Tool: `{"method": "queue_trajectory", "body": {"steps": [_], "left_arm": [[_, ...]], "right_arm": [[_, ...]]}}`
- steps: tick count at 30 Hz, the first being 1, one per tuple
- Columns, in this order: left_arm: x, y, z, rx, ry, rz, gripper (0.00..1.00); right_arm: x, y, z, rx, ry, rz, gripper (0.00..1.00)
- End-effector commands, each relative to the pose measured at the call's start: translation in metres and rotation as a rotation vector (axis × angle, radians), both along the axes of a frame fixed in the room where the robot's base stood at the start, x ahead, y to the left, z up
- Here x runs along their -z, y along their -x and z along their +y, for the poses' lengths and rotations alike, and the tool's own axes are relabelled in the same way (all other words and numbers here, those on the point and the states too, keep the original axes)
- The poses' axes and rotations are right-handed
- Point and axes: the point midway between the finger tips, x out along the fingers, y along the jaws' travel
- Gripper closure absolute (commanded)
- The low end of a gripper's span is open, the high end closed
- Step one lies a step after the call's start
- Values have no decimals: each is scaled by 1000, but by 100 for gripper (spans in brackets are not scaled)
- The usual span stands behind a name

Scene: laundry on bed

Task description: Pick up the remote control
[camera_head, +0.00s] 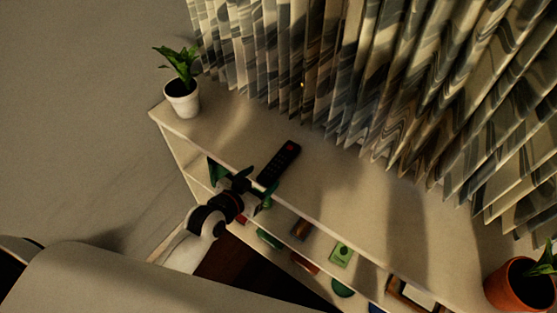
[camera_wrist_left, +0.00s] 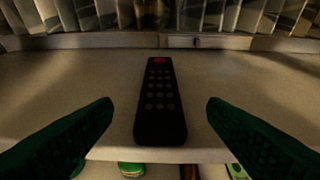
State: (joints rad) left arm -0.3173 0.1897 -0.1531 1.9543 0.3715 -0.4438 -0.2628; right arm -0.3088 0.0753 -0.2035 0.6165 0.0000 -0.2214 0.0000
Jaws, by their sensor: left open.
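The remote control (camera_head: 279,163) is black with a red button and lies flat on top of the shelf unit, close to its front edge. In the left wrist view the remote (camera_wrist_left: 160,105) points away from me, with its near end at the shelf edge. My left gripper (camera_head: 255,188) is at the front edge, just short of the remote. Its two green fingers (camera_wrist_left: 160,125) are wide apart, one on each side of the remote's near end in the picture, with gaps between. It holds nothing. My right gripper is not in view.
The pale shelf top (camera_head: 330,195) is clear around the remote. A white-potted plant (camera_head: 181,92) stands at its left end and an orange-potted plant (camera_head: 515,285) at the right. Pleated curtains (camera_head: 330,60) hang behind. Small items, including a green box (camera_head: 341,254), sit on lower shelves.

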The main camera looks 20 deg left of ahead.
Motion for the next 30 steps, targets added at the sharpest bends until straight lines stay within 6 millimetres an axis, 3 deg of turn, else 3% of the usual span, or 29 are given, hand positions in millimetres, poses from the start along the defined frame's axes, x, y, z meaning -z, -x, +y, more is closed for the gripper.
{"method": "queue_trajectory", "body": {"steps": [8, 16, 26, 30], "left_arm": [[6, -21, -6, 0, 1, -1, 33], [17, -55, -15, -1, 2, 0, 33], [22, -63, -17, -1, 1, 0, 33], [22, -62, -17, -1, 0, 1, 51]], "right_arm": [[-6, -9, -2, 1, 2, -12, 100], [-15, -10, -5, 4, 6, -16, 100], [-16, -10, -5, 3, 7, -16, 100], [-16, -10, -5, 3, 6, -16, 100]]}}
